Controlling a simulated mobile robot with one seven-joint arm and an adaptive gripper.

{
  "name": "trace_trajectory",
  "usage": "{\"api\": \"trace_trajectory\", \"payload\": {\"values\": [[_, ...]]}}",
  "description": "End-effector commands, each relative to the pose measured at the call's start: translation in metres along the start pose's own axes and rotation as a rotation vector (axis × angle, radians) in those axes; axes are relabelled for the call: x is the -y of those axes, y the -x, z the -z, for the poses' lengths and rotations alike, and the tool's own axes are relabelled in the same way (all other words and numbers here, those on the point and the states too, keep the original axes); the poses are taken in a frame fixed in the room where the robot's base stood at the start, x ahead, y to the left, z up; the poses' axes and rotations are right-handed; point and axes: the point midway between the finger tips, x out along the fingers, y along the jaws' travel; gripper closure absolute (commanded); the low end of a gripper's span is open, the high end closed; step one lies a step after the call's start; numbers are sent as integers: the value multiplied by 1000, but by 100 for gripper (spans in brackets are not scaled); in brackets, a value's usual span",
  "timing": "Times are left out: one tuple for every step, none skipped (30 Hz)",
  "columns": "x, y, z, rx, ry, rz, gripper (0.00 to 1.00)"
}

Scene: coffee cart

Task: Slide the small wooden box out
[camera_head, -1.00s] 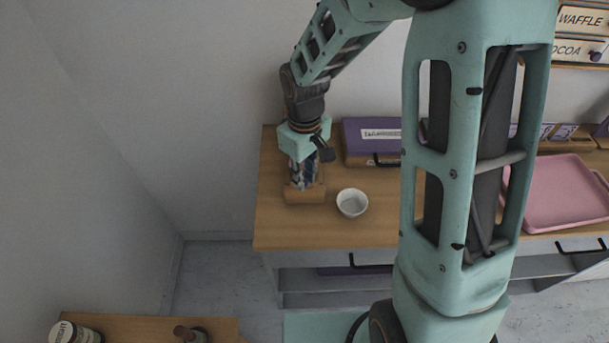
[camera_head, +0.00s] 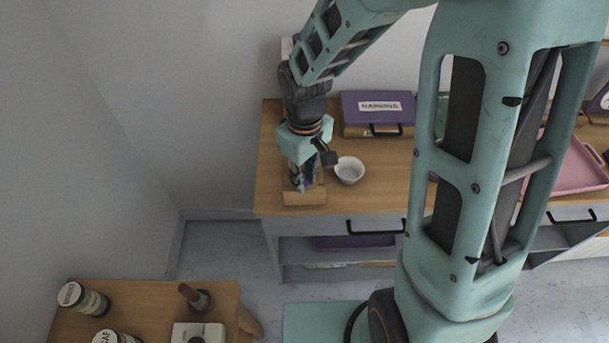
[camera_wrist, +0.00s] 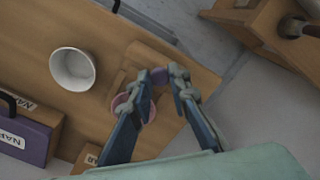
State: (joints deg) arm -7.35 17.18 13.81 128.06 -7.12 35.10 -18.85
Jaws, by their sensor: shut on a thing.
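The small wooden box (camera_head: 304,196) sits at the front edge of the wooden counter (camera_head: 268,180), left of a white bowl (camera_head: 349,171). In the wrist view the box (camera_wrist: 150,58) shows as a tan block beyond my fingertips. My gripper (camera_head: 303,184) reaches down at the box's back side. A pinkish round thing (camera_wrist: 120,103) is partly hidden behind one finger.
A purple-lidded napkins box (camera_head: 378,108) stands behind the bowl. A pink tray (camera_head: 578,168) lies at the right. A lower wooden table (camera_head: 140,296) with jars (camera_head: 84,299) and a tamper-like tool (camera_head: 197,299) stands at front left. Open floor (camera_head: 225,258) lies between.

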Motion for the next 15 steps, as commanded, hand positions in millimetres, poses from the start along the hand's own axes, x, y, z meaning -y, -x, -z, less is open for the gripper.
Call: {"api": "trace_trajectory", "payload": {"values": [[3, 0, -3, 9, 1, 6, 100], [3, 0, -3, 9, 1, 6, 100], [3, 0, -3, 9, 1, 6, 79], [4, 0, -3, 9, 1, 6, 76], [3, 0, -3, 9, 1, 6, 72], [3, 0, -3, 9, 1, 6, 68], [3, 0, -2, 8, 1, 6, 66], [3, 0, -2, 8, 1, 5, 66], [3, 0, -2, 8, 0, 5, 66], [2, 0, -2, 7, 0, 5, 66], [2, 0, -2, 7, 0, 5, 66], [2, 0, -2, 7, 0, 4, 66], [2, 0, -2, 7, 0, 4, 66], [2, 0, -2, 6, 0, 4, 66], [2, 0, -2, 6, 0, 4, 66]]}}
